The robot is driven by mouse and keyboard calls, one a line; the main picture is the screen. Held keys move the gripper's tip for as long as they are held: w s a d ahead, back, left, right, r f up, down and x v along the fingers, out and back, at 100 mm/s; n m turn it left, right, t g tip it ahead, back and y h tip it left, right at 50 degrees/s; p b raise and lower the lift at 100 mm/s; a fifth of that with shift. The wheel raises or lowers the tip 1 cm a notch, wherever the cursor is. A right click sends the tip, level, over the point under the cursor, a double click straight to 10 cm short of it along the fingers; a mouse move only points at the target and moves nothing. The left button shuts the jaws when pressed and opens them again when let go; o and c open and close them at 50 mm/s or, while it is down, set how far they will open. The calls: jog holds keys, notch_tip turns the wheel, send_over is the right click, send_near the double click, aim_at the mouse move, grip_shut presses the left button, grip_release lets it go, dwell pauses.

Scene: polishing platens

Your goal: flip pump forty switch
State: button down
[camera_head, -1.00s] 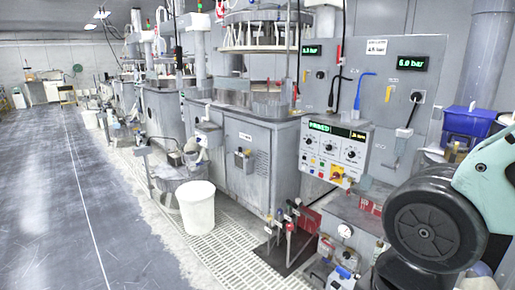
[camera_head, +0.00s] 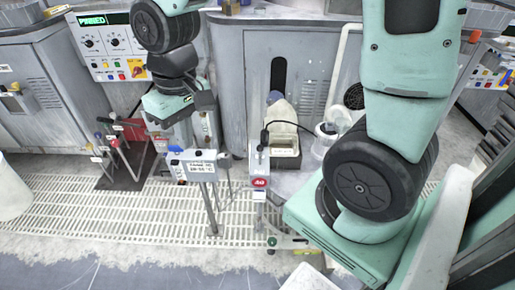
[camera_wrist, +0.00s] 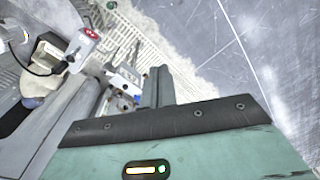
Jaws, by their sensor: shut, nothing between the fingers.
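A grey box with a printed label (camera_head: 196,168) stands on thin legs in the middle of the head view. The print is too small to read surely as pump forty. Beside it on the right, a post carries a round red tag (camera_head: 260,183). The red tag also shows at the upper left of the wrist view (camera_wrist: 92,33). My gripper (camera_wrist: 159,74) is shut and empty, its fingers near a small white-and-blue box in the wrist view (camera_wrist: 126,75). I cannot tell whether they touch. A switch lever is not clearly visible.
A control panel with dials (camera_head: 108,45) is at the upper left. Coloured valve handles (camera_head: 118,143) stand below it. A capped bottle (camera_head: 283,125) and cable are behind the tagged post. White floor grating (camera_head: 100,205) runs below; open grey floor lies in front.

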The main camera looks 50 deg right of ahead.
jog(key=w+d+f+m+b, duration=0.3)
jog(key=w+d+f, duration=0.3)
jog(key=d, duration=0.2)
jog(key=m+b, duration=0.7)
send_over(260, 154)
jog(key=w+d, duration=0.3)
notch_tip(260, 154, down, 13)
jog(key=shift+d, duration=0.3)
jog(key=shift+s, duration=0.1)
jog(key=f, duration=0.3)
jog(key=f+b, duration=0.1)
jog(key=f, duration=0.2)
jog(key=f+b, duration=0.1)
jog(key=f, duration=0.3)
jog(key=shift+w+a, duration=0.25)
jog(key=shift+w, duration=0.05)
jog(key=shift+t+h, duration=0.3)
